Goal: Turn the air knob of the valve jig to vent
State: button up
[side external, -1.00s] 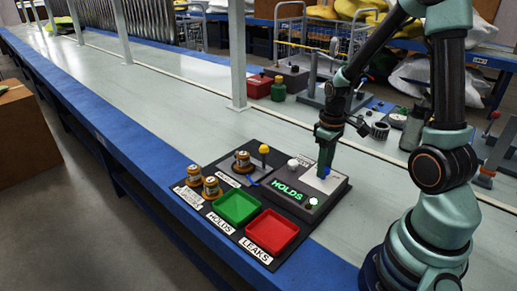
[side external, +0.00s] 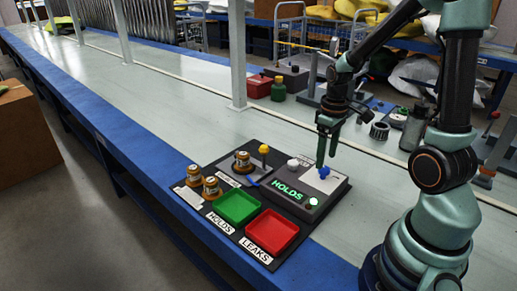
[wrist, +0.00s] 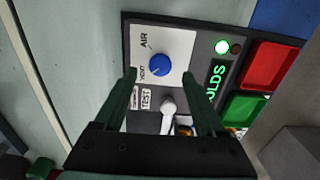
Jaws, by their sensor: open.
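The valve jig's blue air knob (wrist: 159,65) sits on a white plate with the words AIR above it and VENT to its lower left in the wrist view. A small pale mark on the knob seems to face the VENT side, but it is too small to be sure. In the side external view the blue knob (side external: 324,173) shows just under my fingertips. My gripper (side external: 327,160) is open above the knob. In the wrist view my gripper's (wrist: 160,75) two green fingers stand apart, one on each side of the knob and nearer the camera, with nothing between them.
A lit HOLDS display (side external: 287,191) and a bright green lamp (side external: 313,202) are on the jig. A green tray (side external: 238,207) and a red tray (side external: 272,232) are in front. A white knob (wrist: 168,106) and a yellow-topped lever (side external: 263,150) stand close by.

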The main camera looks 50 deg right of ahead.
aim_at(324, 168)
notch_tip(324, 168, up, 8)
jog(key=shift+r, duration=0.25)
jog(key=a+r+t, duration=0.2)
jog(key=a+r, duration=0.1)
jog(key=a, duration=0.4)
jog(key=a+r+t, duration=0.3)
jog(key=a, duration=0.5)
jog(key=shift+s+r+t, duration=0.15)
jog(key=shift+s+t, duration=0.1)
jog(key=shift+t, duration=0.05)
